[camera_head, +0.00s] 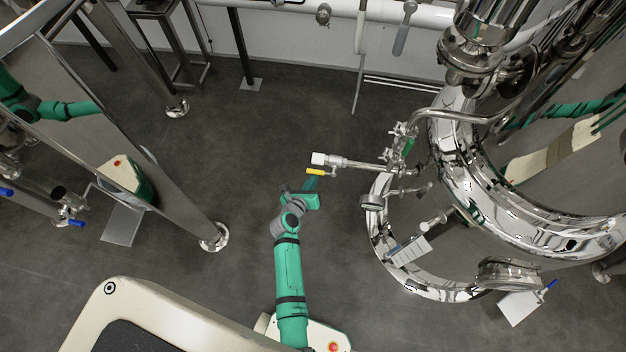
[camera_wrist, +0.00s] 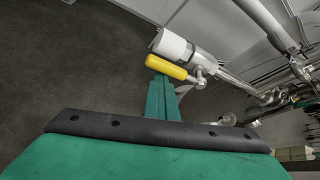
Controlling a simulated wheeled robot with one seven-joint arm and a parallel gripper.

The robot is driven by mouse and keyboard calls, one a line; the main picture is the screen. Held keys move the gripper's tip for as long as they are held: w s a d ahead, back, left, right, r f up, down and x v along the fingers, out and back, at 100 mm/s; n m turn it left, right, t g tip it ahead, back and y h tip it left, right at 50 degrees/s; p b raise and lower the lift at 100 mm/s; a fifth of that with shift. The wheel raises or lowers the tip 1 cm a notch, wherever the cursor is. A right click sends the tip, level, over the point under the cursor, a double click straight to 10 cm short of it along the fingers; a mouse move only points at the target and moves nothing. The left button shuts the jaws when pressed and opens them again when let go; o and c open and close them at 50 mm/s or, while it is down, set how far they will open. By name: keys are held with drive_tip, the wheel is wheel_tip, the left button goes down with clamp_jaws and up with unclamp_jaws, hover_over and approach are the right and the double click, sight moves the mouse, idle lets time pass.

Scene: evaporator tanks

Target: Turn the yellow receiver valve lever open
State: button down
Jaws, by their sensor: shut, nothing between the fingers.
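The yellow receiver valve lever (camera_head: 316,172) sits at the free end of a thin steel pipe that reaches left from the polished tank. In the wrist view the yellow lever (camera_wrist: 166,67) lies beside a white cylindrical fitting (camera_wrist: 173,45), its right end joined to a steel valve stem. My gripper (camera_head: 311,183) is just below the lever in the head view. In the wrist view its green fingers (camera_wrist: 160,92) are shut and empty, with their tips close to the lever's left part. I cannot tell whether they touch it.
The large polished tank (camera_head: 470,200) with pipes and small valves fills the right side. The thin steel pipe (camera_head: 365,165) carries the valve. White pipes run along the back wall.

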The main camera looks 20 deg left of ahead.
drive_tip(key=shift+w+r, duration=0.2)
drive_tip(key=shift+r, duration=0.05)
wheel_tip(320, 180, down, 4)
drive_tip(key=d+v, duration=0.2)
drive_tip(key=v, duration=0.8)
drive_tip(key=shift+s, duration=0.35)
